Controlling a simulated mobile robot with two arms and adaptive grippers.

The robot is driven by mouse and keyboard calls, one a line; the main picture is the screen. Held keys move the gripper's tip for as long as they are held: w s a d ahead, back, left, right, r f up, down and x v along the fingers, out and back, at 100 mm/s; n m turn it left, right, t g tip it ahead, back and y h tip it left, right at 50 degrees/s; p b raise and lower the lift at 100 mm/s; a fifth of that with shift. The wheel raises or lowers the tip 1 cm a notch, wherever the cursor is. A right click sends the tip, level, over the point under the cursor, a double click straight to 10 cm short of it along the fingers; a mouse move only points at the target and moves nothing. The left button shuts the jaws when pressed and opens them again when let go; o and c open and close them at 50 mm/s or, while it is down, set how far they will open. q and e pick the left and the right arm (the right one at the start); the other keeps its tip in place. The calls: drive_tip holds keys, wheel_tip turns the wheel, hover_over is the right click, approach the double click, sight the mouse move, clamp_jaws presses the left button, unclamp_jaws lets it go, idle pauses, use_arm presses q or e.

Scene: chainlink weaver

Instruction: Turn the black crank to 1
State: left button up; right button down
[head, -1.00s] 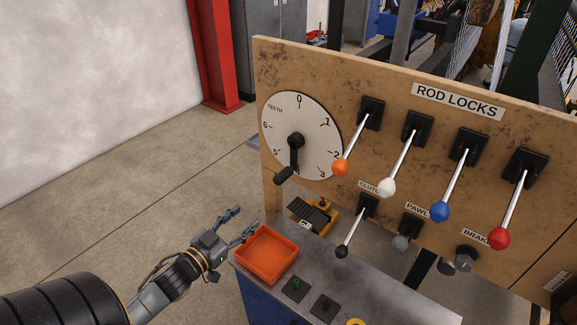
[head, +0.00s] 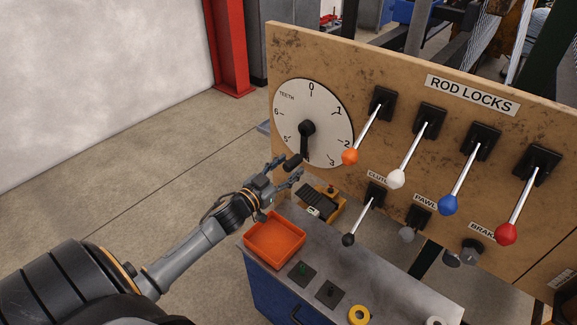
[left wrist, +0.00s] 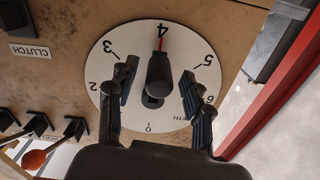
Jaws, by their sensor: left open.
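The black crank (head: 306,141) sits at the centre of the white TEETH dial (head: 327,100). Its arm hangs down, and its handle (head: 292,162) sticks out toward me. In the left wrist view the dial (left wrist: 110,80) appears upside down, and a red pointer (left wrist: 162,35) by the crank (left wrist: 158,80) lies at 4. My left gripper (head: 286,171) is open at the handle. In the left wrist view its fingers (left wrist: 158,88) stand on either side of the handle, with gaps on both sides. The 1 is at the dial's upper right in the head view. My right gripper is not in view.
Rod-lock levers with orange (head: 350,156), white (head: 397,179), blue and red knobs stand right of the dial. A black-knobbed clutch lever (head: 362,218) is below. An orange tray (head: 270,256) sits on the bench under my left arm. Open floor lies left of the panel.

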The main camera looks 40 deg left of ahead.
use_arm(q)
drive_tip(key=shift+w, duration=0.35)
clamp_jaws()
drive_tip(key=shift+d, duration=0.1)
